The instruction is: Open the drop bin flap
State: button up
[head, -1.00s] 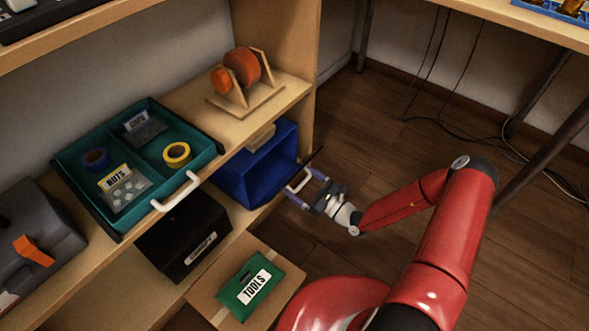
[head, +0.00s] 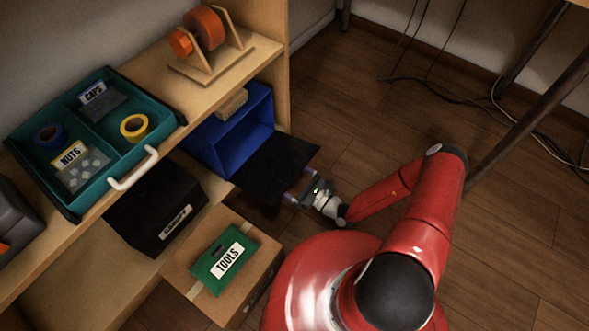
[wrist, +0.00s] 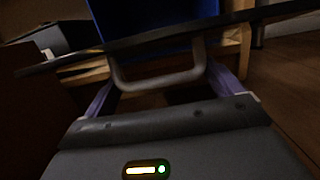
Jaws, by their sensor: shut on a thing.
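The drop bin is a blue box (head: 230,135) on the lower shelf at the right end of the shelf unit. Its black flap (head: 277,165) is swung down and out, lying roughly level in front of the bin, so the blue inside shows. In the wrist view the flap (wrist: 125,42) is a thin dark edge with a pale U-shaped handle (wrist: 160,82) below it. My gripper (head: 296,192) is at the flap's outer edge, shut on the handle. Its purple fingers also show in the wrist view (wrist: 160,92). The handle is hidden in the head view.
A teal drawer tray (head: 100,190) with a white handle juts out at left. A black box (head: 155,205) sits below it. A cardboard box (head: 245,290) with a green "TOOLS" pouch (head: 222,258) stands in front.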

jog(key=shift+f, duration=0.45)
jog(key=o, duration=1.1)
jog(key=shift+p+v, duration=0.3)
jog(key=shift+v, duration=3.55)
jog(key=shift+r, duration=0.1)
